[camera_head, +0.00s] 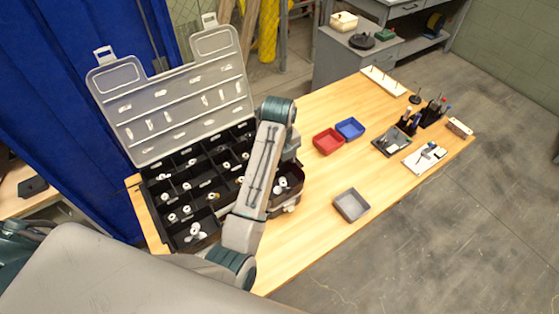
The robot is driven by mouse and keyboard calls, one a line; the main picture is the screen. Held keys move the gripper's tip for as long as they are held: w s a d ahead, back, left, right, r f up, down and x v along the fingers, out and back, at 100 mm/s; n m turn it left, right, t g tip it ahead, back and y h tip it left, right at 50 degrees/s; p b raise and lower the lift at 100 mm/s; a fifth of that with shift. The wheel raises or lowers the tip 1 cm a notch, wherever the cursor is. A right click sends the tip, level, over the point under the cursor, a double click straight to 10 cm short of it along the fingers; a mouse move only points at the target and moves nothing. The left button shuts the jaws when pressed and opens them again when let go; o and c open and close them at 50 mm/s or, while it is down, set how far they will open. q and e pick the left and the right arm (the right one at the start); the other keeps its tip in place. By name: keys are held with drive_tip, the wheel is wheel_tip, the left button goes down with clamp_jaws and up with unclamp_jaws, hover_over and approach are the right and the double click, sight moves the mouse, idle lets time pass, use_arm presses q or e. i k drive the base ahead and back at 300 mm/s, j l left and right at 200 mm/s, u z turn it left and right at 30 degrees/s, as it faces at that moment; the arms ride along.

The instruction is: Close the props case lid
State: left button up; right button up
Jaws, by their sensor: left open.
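The props case (178,232) lies on the wooden table at the left, a black tray split into compartments holding small white propellers. Its clear grey lid (185,92) is open, tilted up and back from the rear edge, with two latch tabs on its top edge. My left arm crosses in front of the case's right part and hides some of it. My left gripper (287,196) is open, by the right end of the case; its fingers are partly hidden and small, so I cannot tell whether they touch the case. My right gripper is not in view.
A red bin (328,141), a blue bin (350,129) and a grey tray (351,205) sit on the table (310,220) to the right. Tools and small parts stand at its far right. A blue curtain (75,60) hangs close behind the lid.

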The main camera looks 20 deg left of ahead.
sight(154, 118)
drive_tip(key=u, duration=1.35)
